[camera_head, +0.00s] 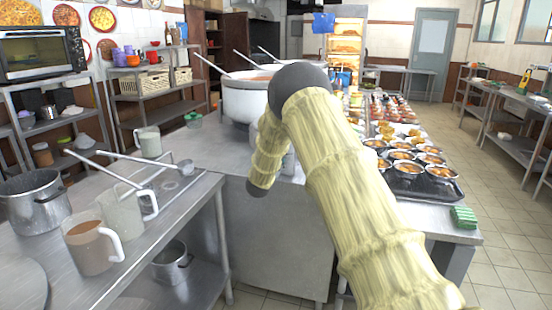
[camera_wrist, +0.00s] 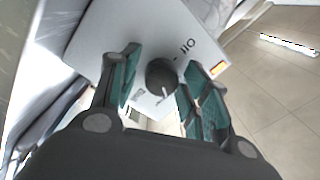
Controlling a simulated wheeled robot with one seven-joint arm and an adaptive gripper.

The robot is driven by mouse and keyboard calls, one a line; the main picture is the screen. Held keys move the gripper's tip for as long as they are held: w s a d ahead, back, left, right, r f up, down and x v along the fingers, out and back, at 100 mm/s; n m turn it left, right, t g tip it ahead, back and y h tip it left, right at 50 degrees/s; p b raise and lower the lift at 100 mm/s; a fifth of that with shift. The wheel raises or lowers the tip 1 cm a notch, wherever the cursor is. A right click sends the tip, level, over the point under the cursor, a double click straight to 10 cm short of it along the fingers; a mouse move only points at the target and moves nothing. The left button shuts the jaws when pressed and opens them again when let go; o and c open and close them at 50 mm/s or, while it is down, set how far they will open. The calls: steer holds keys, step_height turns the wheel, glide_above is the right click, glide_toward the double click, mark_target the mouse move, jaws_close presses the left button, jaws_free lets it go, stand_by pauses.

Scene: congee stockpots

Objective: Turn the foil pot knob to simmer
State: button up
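A round dark knob (camera_wrist: 161,76) stands on a light metal panel (camera_wrist: 105,38) in the wrist view. Dark printed marks and a small orange-lit patch are beside it; I cannot read the setting. My gripper (camera_wrist: 162,60) is open, with one teal-padded finger on each side of the knob. A gap shows on the left; I cannot tell whether the right finger touches it. In the head view my sleeved arm hides the gripper and the knob. A large pale pot (camera_head: 245,98) stands on the steel counter behind my arm. I cannot tell which pot has foil.
Bowls of food (camera_head: 408,168) on dark trays fill the counter at right. A green block (camera_head: 463,217) is at its front corner. At left, a mug (camera_head: 92,247) and a steel pot (camera_head: 35,200) stand on a metal table. Tiled floor (camera_head: 500,245) is free at right.

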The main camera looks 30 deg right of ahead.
stand_by(0.3)
steer(key=v, duration=1.2)
steer(key=shift+w, duration=0.1)
steer(key=s+a+f+n+g+y+p, duration=0.1)
steer(key=s+a+f+n+y+p, duration=0.15)
steer(key=s+a+f+n, duration=0.5)
steer(key=s+a+f+n+g+y+p, duration=0.2)
steer(key=s+a+f+y, duration=0.2)
steer(key=s+f, duration=0.5)
steer(key=s+a+f+n+g+y+p, duration=0.15)
steer(key=s+a+f+n+y, duration=0.3)
steer(key=f, duration=0.75)
steer(key=s+a+f+n+g+y+p, duration=0.1)
steer(key=s+a, duration=0.3)
steer(key=s, duration=0.8)
steer(key=s+a+f+n+g+p, duration=0.1)
steer(key=s+a+n+g+p, duration=0.2)
steer(key=s, duration=1)
steer(key=s+a+f+n+g+y+p, duration=0.1)
steer(key=s+a+n+g, duration=0.3)
steer(key=s, duration=0.8)
steer(key=shift+s+a+f+y+p, duration=0.3)
steer(key=shift+a+f+p, duration=0.15)
steer(key=shift+f, duration=0.1)
